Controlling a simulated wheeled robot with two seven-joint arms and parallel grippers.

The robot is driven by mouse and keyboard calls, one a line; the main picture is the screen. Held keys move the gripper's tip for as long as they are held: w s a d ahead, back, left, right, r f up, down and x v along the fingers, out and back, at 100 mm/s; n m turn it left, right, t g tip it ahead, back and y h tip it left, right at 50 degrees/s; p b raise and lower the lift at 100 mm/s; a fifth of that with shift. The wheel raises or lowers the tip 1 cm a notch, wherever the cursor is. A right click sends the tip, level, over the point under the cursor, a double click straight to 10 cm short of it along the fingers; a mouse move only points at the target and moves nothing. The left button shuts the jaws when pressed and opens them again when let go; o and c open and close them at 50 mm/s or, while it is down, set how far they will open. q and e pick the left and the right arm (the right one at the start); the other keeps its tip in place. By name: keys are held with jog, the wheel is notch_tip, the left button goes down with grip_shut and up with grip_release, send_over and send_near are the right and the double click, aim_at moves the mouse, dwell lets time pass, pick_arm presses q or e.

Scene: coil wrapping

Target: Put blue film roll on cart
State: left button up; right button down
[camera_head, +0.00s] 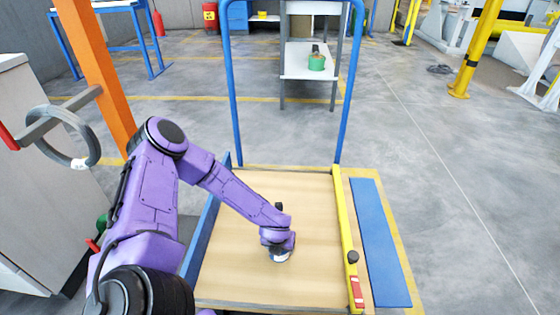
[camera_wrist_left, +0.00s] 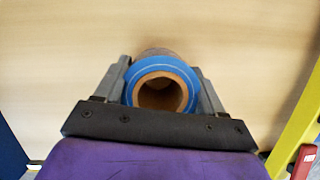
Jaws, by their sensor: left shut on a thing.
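My left gripper (camera_wrist_left: 162,88) is shut around the blue film roll (camera_wrist_left: 186,70), with one finger on each side of it in the left wrist view. The roll shows its open brown core end toward the camera. In the head view my left gripper (camera_head: 281,252) is low over the wooden deck of the cart (camera_head: 230,277), and only a little of the roll shows below it. The roll looks upright on or just above the deck; I cannot tell if it touches. The cart has a blue tube handle at its far end. My right gripper is not in view.
A yellow rail (camera_head: 345,225) runs along the cart's right side and a blue board (camera_head: 380,240) lies beyond it. An orange post (camera_head: 92,70) and a grey coil (camera_head: 60,135) stand at left. A grey shelf (camera_head: 310,65) holds a green roll at the back.

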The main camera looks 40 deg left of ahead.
pick_arm(q)
jog(key=o, duration=0.7)
jog(key=shift+f, duration=0.2)
jog(key=o, duration=0.4)
jog(key=shift+r, duration=0.1)
